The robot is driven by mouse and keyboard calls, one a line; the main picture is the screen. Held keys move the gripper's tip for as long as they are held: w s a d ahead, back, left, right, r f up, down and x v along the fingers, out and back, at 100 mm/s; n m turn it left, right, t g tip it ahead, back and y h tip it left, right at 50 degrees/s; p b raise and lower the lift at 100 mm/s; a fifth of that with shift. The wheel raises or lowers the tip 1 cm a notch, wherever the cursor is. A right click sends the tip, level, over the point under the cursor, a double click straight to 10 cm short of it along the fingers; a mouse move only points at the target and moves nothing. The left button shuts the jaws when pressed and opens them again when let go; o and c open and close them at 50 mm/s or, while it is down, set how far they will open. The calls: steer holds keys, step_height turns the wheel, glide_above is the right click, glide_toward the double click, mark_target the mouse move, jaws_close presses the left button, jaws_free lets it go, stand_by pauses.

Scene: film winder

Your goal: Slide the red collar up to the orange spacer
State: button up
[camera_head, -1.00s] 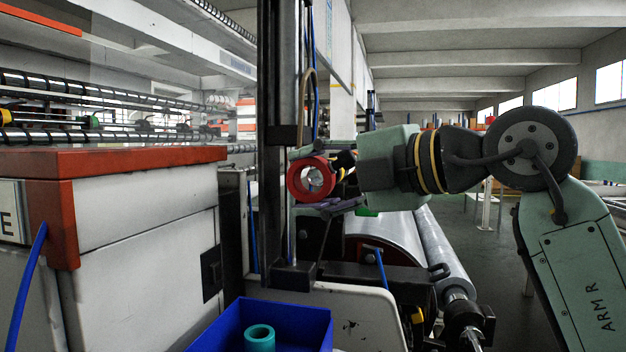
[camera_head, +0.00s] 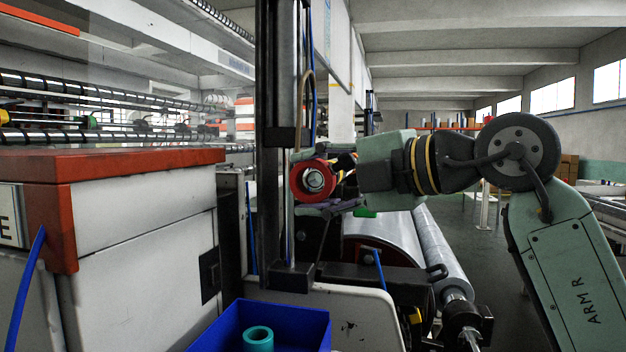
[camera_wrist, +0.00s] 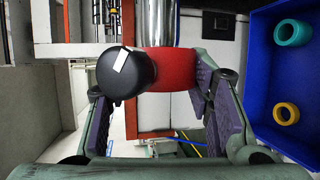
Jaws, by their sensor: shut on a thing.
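The red collar (camera_head: 296,182) shows as a thick ring, end-on, in the head view, with a shiny metal end inside its hole. My gripper (camera_head: 316,182) is shut on it from the right. In the wrist view the red collar (camera_wrist: 172,70) lies between the purple-padded fingers of my gripper (camera_wrist: 155,85). The right pad is against or very near its side; the left contact is hidden. A silver shaft (camera_wrist: 157,22) runs up behind the collar. A black rounded knob (camera_wrist: 125,75) covers its left part. I cannot make out an orange spacer on the shaft.
A blue bin (camera_head: 210,338) stands low in front, holding a teal ring (camera_head: 258,338) and a yellow-orange ring (camera_wrist: 286,113). A dark upright column (camera_head: 272,120) stands just left of the collar. A large roller (camera_head: 385,240) lies below my wrist.

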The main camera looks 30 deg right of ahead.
mark_target(321, 178)
steer(key=shift+w+d, duration=0.4)
steer(key=shift+d, duration=0.1)
stand_by(0.8)
steer(key=shift+w+d, duration=1)
steer(key=shift+w+d, duration=0.1)
steer(key=shift+d, duration=0.05)
steer(key=shift+w+d, duration=0.8)
steer(key=shift+d, duration=0.1)
steer(key=o, duration=1.2)
steer(key=shift+o, duration=0.2)
steer(key=v, duration=1.2)
